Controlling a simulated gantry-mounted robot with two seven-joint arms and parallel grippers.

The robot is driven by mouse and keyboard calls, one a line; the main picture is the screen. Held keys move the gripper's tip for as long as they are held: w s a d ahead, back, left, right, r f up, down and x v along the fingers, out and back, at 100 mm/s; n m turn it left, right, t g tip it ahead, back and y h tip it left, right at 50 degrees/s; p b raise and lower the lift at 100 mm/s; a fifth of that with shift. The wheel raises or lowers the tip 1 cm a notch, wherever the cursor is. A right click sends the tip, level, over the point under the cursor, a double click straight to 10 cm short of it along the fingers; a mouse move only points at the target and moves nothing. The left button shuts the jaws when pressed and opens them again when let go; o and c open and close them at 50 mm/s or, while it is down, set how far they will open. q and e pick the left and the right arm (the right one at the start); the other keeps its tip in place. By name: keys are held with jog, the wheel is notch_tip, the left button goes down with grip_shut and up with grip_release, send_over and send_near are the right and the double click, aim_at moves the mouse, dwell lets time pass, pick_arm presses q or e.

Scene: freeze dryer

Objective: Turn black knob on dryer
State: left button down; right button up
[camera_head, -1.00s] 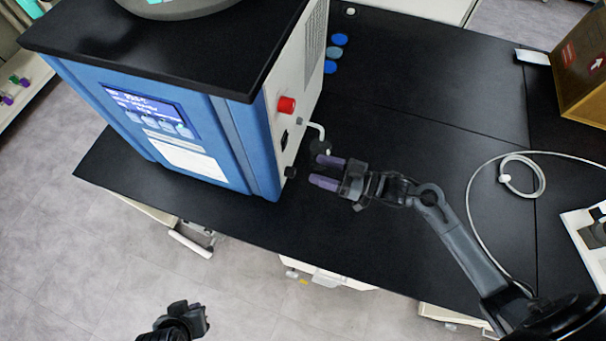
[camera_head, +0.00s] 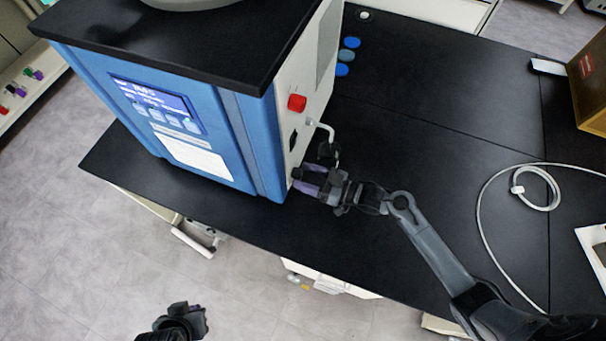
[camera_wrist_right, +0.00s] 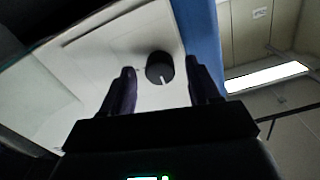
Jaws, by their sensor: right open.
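The freeze dryer (camera_head: 165,110) is a blue box with a black top and a light side panel, standing on the black bench. In the right wrist view the black knob (camera_wrist_right: 159,67) is round with a white mark and sits on the pale panel. My open right gripper (camera_head: 308,182) is close to the lower part of that panel, and its fingers (camera_wrist_right: 160,88) lie on either side of the knob in the wrist view. I cannot tell whether they touch it. My left gripper (camera_head: 188,318) is low at the bottom left, over the floor, away from the dryer; its jaw state is unclear.
A red knob (camera_head: 297,103) and a white bent pipe (camera_head: 322,128) with a black end stick out of the panel above my right gripper. Blue discs (camera_head: 347,56) lie behind. A white cable (camera_head: 535,188) coils on the right.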

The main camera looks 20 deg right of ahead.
jog(key=shift+w+a, duration=0.45)
